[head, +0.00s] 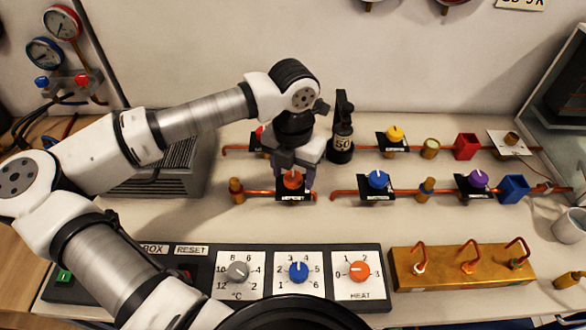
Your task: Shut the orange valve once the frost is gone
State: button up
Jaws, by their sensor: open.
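The orange valve (292,180) is a round orange knob on a black plate, set in a copper pipe near the middle of the table. My gripper (293,187) is over it, pointing down, with its fingers apart on either side of the knob. I cannot tell if the fingers touch it. Part of the knob is hidden by my gripper. The valve's label is too small to read. I cannot make out any frost in this view.
Blue (377,179), purple (477,178) and yellow (395,134) valves sit on nearby pipes. A red knob behind is partly hidden by my gripper. A dial panel (328,250) and a brass block (455,279) stand in front. A black post marked 50 (342,143) stands close behind.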

jog(key=c, duration=1)
